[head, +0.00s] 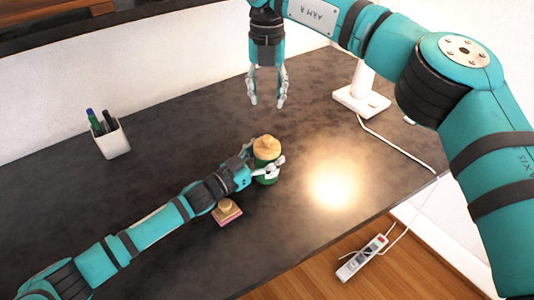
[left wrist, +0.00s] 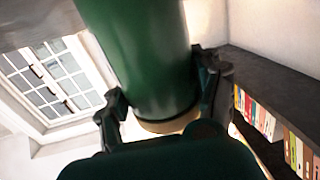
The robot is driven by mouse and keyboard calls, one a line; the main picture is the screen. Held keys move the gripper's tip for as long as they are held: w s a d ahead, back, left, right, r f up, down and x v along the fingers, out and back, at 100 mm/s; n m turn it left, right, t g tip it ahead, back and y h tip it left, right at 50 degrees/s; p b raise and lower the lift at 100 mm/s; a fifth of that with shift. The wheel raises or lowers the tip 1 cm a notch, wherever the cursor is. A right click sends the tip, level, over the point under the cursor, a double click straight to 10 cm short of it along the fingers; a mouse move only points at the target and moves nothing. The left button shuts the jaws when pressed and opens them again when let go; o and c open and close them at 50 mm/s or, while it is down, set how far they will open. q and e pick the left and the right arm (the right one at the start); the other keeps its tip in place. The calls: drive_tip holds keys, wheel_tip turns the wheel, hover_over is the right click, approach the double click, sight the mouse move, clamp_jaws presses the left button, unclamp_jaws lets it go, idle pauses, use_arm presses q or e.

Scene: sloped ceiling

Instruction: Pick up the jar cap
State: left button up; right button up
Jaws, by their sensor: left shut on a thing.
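A green jar (head: 267,178) stands on the dark table with a tan, knobbed jar cap (head: 267,147) on its top. My left gripper (head: 264,170) is shut on the green jar, just below the cap. In the left wrist view the green jar (left wrist: 140,50) fills the space between the fingers of my left gripper (left wrist: 163,90), and a tan rim shows at its near end. My right gripper (head: 267,90) hangs empty above the table behind the jar, with its fingers apart.
A small tan round piece (head: 226,205) sits on a pinkish block (head: 229,217) beside my left forearm. A white pen cup (head: 112,140) stands at the left. A white lamp base (head: 361,101) stands at the back right, its cord crossing the right side. The table's front middle is clear.

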sight(267, 138)
drive_tip(key=o, duration=0.4)
drive_tip(key=shift+s+f, duration=0.1)
drive_tip(key=shift+f, duration=0.1)
drive_tip(key=o, duration=0.7)
drive_tip(key=f+n, duration=0.1)
drive_tip(key=s+f+n, duration=0.1)
drive_tip(key=s+f+n+t, duration=0.1)
drive_tip(key=shift+s+d+y, duration=0.1)
drive_tip(key=shift+d+y, duration=0.15)
drive_tip(key=shift+y, duration=0.05)
drive_tip(key=shift+o, duration=0.2)
drive_tip(key=f+n+t, duration=0.1)
drive_tip(key=f+t+y, duration=0.1)
drive_tip(key=f, duration=0.1)
drive_tip(key=w+f+n+t, duration=0.1)
drive_tip(key=f, duration=0.1)
drive_tip(key=shift+d+n, duration=0.25)
drive_tip(key=shift+n, duration=0.05)
drive_tip(key=shift+x, duration=2.65)
